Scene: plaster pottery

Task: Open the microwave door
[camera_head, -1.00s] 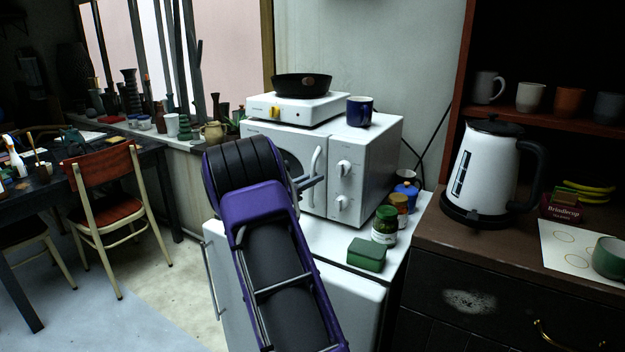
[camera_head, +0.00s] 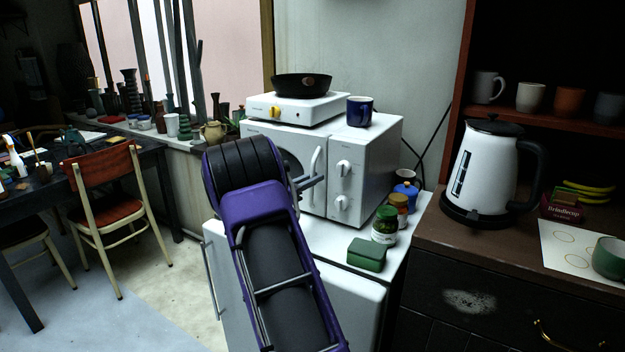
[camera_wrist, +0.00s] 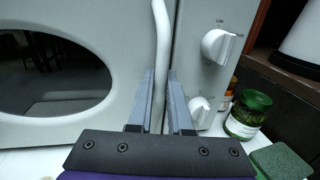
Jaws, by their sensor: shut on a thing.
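The white microwave (camera_head: 366,165) stands on a white counter-height unit, its front facing me. Its door (camera_wrist: 115,30) has a dark oval window and looks shut. The curved white vertical door handle (camera_head: 316,172) is at the door's right edge, left of two round knobs. In the wrist view the handle (camera_wrist: 160,40) runs down between the two fingers of my gripper (camera_wrist: 162,75), which is shut on its lower part. In the head view my gripper (camera_head: 312,182) is partly hidden behind my purple and black arm.
A hot plate (camera_head: 297,107) with a black pan and a blue mug (camera_head: 360,111) sit on the microwave. Jars (camera_head: 385,225), a blue pot (camera_head: 405,195) and a green sponge (camera_head: 367,254) stand in front to the right. A kettle (camera_head: 486,170) is farther right.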

